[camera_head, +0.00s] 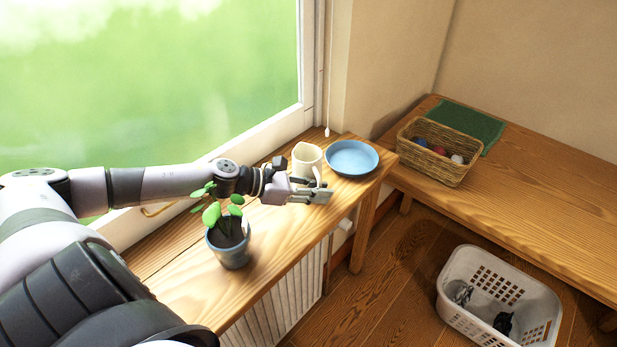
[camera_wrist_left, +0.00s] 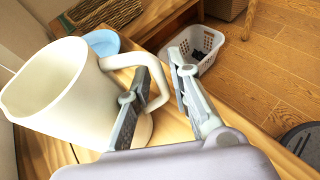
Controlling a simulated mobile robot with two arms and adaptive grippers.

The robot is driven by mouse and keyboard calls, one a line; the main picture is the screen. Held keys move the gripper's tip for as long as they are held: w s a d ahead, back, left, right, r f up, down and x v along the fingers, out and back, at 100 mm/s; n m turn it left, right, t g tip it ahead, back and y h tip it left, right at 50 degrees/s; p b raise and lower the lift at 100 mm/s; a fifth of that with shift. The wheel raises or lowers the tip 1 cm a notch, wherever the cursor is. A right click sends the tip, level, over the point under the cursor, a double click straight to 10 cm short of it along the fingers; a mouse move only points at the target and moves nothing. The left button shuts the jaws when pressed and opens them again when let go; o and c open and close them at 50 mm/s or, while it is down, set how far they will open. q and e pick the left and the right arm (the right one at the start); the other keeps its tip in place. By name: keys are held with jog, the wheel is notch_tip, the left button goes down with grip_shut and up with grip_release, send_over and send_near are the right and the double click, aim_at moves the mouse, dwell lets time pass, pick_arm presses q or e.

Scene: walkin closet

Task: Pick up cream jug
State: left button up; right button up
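The cream jug (camera_head: 306,158) stands upright on the wooden window shelf, just left of a blue plate. In the left wrist view the jug (camera_wrist_left: 48,88) fills the left side, its handle (camera_wrist_left: 157,80) toward my gripper. My left gripper (camera_head: 319,191) is beside the jug on its near side. In the wrist view the left gripper (camera_wrist_left: 160,66) has its fingers apart: one finger overlaps the handle's opening, the other is outside it, with the handle's outer part between them. Contact with the handle cannot be told. My right gripper is not in view.
The blue plate (camera_head: 352,157) is close to the jug's right. A potted plant (camera_head: 230,243) stands on the shelf (camera_head: 185,288) below my left forearm. A wicker basket (camera_head: 437,165) sits on the bench (camera_head: 535,195). A white laundry basket (camera_head: 465,328) is on the floor.

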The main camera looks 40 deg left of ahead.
pick_arm(q)
jog(key=shift+w+d, duration=0.1)
grip_shut()
dwell(0.8)
